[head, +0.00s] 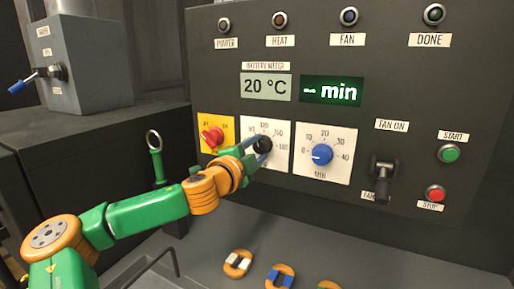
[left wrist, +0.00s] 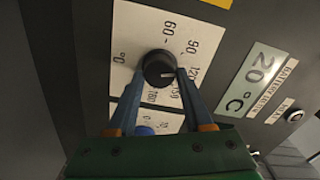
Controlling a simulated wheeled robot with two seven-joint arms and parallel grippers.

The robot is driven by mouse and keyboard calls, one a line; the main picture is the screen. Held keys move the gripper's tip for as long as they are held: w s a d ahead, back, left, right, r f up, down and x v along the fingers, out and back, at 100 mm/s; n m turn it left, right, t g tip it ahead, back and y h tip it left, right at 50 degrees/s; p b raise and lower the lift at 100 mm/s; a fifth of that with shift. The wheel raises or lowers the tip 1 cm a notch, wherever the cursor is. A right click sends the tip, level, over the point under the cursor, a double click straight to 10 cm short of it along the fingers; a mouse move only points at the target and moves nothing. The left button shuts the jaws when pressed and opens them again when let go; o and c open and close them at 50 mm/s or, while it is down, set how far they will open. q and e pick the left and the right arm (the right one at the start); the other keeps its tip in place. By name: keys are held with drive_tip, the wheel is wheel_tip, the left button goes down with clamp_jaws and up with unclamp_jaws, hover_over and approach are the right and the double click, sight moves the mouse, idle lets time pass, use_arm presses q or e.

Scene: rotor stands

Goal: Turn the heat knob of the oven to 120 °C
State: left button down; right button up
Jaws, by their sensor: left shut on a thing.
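The black heat knob (head: 264,143) sits on a white dial plate (head: 277,127) below the 20 °C display (head: 266,87). My left gripper (head: 256,151) is at this knob. In the left wrist view its two blue fingers (left wrist: 158,84) are shut on the sides of the heat knob (left wrist: 158,66). A small pale mark on the knob points toward the 120 and 150 side of the scale; the exact reading is hard to tell. My right gripper is not in view.
A red knob (head: 212,137) on a yellow plate is left of the heat knob; a blue minute knob (head: 322,154) is to the right. A fan lever (head: 382,175), green start button (head: 449,153) and red stop button (head: 435,193) are farther right. Rotor-like parts (head: 237,264) lie below.

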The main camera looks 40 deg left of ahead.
use_arm(q)
drive_tip(key=shift+m+p, duration=0.3)
drive_tip(key=shift+m, duration=1.3)
drive_tip(key=shift+f+m, duration=0.1)
drive_tip(key=shift+m, duration=0.2)
drive_tip(key=shift+c, duration=1.5)
unclamp_jaws()
